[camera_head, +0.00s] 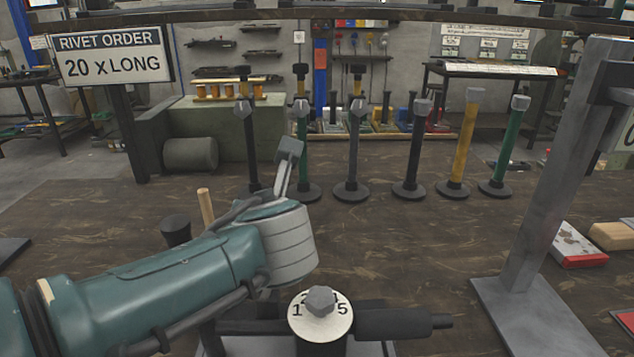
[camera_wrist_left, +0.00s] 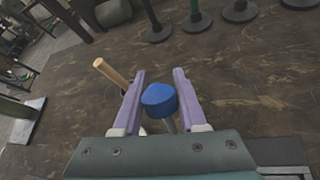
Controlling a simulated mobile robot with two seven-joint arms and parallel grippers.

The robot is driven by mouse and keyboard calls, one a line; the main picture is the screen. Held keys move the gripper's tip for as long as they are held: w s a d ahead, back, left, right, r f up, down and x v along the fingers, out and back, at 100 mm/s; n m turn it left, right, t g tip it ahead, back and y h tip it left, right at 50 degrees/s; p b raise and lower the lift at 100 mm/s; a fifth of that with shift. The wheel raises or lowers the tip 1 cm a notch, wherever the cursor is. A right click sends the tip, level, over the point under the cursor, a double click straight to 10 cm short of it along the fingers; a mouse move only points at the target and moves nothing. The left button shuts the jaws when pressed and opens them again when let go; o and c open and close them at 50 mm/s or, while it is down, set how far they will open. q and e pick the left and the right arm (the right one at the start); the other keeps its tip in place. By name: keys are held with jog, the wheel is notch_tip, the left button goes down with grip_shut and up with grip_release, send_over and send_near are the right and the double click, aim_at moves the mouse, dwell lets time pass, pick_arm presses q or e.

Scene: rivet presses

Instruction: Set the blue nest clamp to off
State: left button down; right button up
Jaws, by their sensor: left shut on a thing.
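The blue knob (camera_wrist_left: 158,98) of the nest clamp sits between the two pale purple fingers of my left gripper (camera_wrist_left: 159,74) in the left wrist view. The gripper is shut on it. A short grey stem (camera_wrist_left: 169,125) shows below the knob, but the clamp's base is hidden by the gripper body. In the head view my left arm comes in from the left, and its wrist hides the fingers and the blue clamp. I cannot read the clamp's on or off marking. My right gripper is in neither view.
A wooden handle (camera_head: 205,207) stands just left of my left gripper, near a black cup (camera_head: 175,231). A numbered dial (camera_head: 320,325) is in front. Several posts (camera_head: 413,150) stand in a row behind. A grey column (camera_head: 560,170) rises at the right.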

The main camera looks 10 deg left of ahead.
pick_arm(q)
jog(key=shift+w+a+f, duration=0.1)
jog(key=shift+w+f, duration=0.15)
jog(key=shift+f, duration=0.1)
jog(key=shift+c, duration=2.4)
grip_release()
jog(key=shift+s+r, duration=0.1)
jog(key=p+v, duration=0.5)
jog(key=v, duration=0.4)
jog(key=shift+s+d, duration=0.2)
jog(key=shift+s, duration=0.15)
jog(key=shift+r, duration=0.1)
